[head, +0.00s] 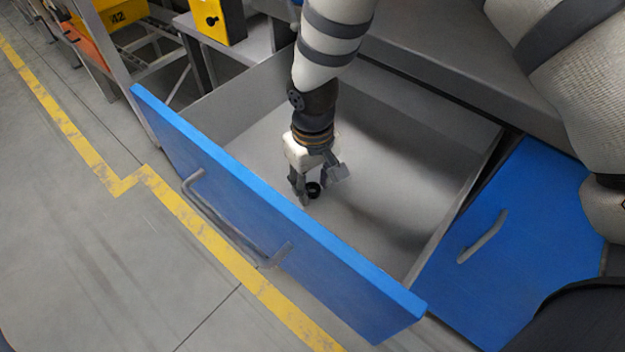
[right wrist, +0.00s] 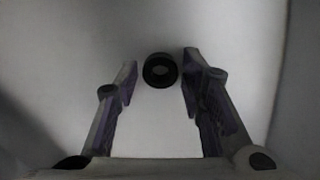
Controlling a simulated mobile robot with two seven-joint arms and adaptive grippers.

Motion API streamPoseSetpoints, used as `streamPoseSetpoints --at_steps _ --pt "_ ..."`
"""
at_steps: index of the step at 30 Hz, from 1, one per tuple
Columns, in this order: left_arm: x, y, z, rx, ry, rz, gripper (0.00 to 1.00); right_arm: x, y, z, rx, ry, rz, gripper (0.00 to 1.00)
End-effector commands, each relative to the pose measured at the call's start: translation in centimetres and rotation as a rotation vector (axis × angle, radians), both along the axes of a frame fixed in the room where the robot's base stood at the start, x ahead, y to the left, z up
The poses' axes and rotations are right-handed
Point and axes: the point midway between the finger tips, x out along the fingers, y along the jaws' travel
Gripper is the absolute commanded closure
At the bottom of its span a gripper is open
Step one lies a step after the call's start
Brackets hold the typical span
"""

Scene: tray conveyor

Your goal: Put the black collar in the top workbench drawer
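The top workbench drawer (head: 240,215) is pulled open, with a blue front and a grey inside. The black collar (head: 313,189) is inside it, a small dark ring that appears to lie on the drawer floor. My right gripper (head: 322,188) reaches down into the drawer with its fingers apart near the collar. In the right wrist view the collar (right wrist: 160,70) shows just beyond and between the open fingertips (right wrist: 158,75), with a gap on both sides. My left gripper is not in view.
A second blue front with a handle (head: 483,237) is shut at the right. The grey workbench top (head: 440,70) is above the drawer's back. Yellow boxes (head: 218,20) stand at the upper left. The floor with yellow lines (head: 75,130) is clear.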

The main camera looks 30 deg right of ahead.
Motion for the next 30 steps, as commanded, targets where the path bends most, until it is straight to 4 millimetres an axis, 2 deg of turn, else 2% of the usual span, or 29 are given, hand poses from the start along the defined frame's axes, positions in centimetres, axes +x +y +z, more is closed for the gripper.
streamPoseSetpoints --at_steps 8,11,21,25,30 --pt "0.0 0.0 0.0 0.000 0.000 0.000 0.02 0.0 0.0 0.0 0.000 0.000 0.000 0.53" --pt "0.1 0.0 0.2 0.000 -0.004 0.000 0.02 0.0 0.0 0.8 0.000 -0.002 0.000 0.53" --pt "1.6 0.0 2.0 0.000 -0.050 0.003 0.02 0.1 0.0 9.8 0.001 -0.009 -0.001 0.53" --pt "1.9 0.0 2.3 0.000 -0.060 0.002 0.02 0.0 0.0 11.8 0.000 -0.004 -0.001 0.53" --pt "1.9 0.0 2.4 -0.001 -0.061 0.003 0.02 -0.1 0.0 12.4 0.000 0.001 0.000 0.53"
